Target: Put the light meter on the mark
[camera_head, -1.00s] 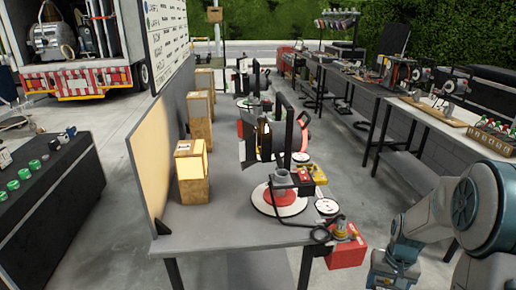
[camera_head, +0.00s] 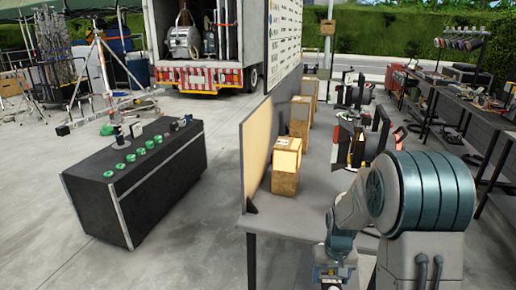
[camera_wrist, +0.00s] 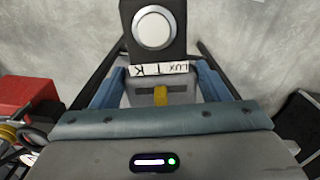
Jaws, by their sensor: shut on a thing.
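In the wrist view the light meter (camera_wrist: 154,28) is a black block with a round white dome and a white label reading something like "LUX". My gripper (camera_wrist: 160,72) is shut on it, with blue fingers on both sides. In the head view my gripper (camera_head: 334,278) is at the bottom edge, and the meter cannot be made out there. I cannot identify the mark for certain. A black case (camera_head: 130,195) at left has several green discs (camera_head: 140,153) and small dark devices on top.
A grey table (camera_head: 310,208) with cardboard boxes (camera_head: 286,165) and an upright board (camera_head: 257,150) stands right of centre. Bare concrete lies between the case and the table. A tripod stand (camera_head: 105,70) and a truck (camera_head: 205,75) are behind.

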